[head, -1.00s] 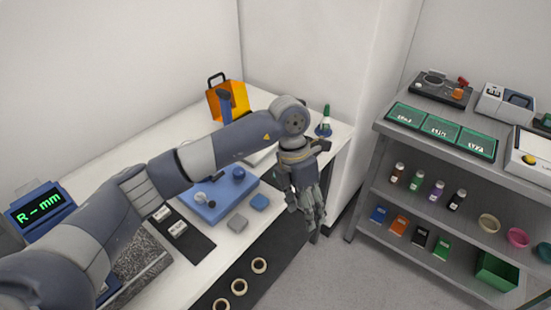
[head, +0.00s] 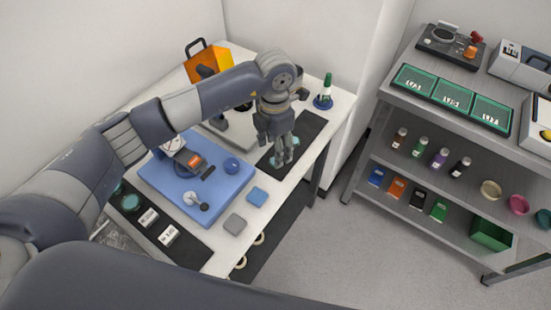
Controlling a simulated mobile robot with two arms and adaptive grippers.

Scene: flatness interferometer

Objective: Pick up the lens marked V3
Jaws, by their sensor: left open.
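Pale blue, glassy pieces lie on the dark mat (head: 311,125) at the right of the white table, and they may be lenses. One piece (head: 295,141) shows just right of my left gripper. No V3 mark is readable in the head view, so I cannot tell which lens it is. My left gripper (head: 282,162) points down over that mat with its fingers open, and its fingers partly hide the pieces. I cannot tell whether the fingertips touch anything. My right gripper is out of view.
A blue instrument base (head: 215,208) stands mid-table, with a blue block (head: 257,196) and a grey block (head: 235,224) before it. A green-tipped bottle (head: 325,93) stands at the back corner. A grey shelf unit (head: 367,150) stands at the right.

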